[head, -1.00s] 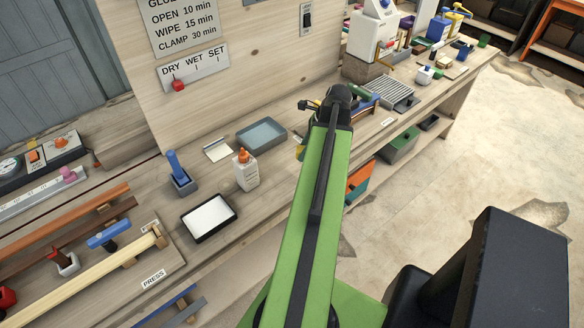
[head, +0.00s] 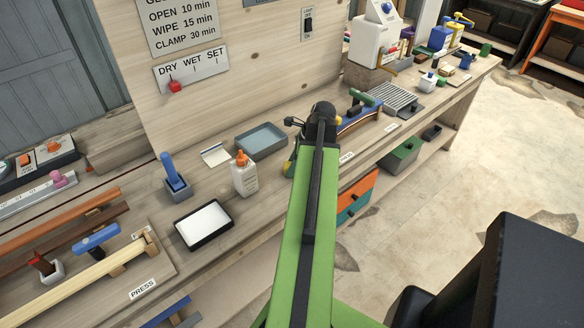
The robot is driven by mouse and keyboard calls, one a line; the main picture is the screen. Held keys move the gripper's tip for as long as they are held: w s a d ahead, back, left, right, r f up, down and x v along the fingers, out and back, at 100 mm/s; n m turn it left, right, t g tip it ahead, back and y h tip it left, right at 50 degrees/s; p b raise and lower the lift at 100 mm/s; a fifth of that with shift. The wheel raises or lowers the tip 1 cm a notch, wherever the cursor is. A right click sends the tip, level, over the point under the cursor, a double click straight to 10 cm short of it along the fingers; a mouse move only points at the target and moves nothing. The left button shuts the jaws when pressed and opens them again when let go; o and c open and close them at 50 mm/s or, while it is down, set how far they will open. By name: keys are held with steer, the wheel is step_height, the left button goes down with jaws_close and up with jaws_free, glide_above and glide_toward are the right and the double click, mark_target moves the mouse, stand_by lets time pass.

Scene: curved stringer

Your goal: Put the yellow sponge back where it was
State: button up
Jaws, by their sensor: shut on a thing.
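My arm reaches over the workbench in the head view, and its green link hides most of my gripper (head: 291,164). The gripper is just right of the blue-grey shallow tray (head: 247,147), low over the bench. I cannot tell whether the sponge touches the bench top.
A glue bottle (head: 245,178) with an orange cap stands left of my gripper. A black-rimmed white tray (head: 204,224), a blue-handled tool (head: 170,169) in a grey holder and a pale card (head: 215,155) are farther left. A ribbed grey rack (head: 396,98) lies to the right.

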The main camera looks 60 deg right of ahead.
steer(key=shift+f, duration=0.25)
steer(key=o, duration=1.2)
steer(key=shift+r, duration=0.1)
steer(key=shift+r, duration=0.1)
steer(key=shift+r, duration=0.25)
steer(key=p+v, duration=1.1)
steer(key=shift+s+r, duration=0.15)
steer(key=shift+r, duration=0.1)
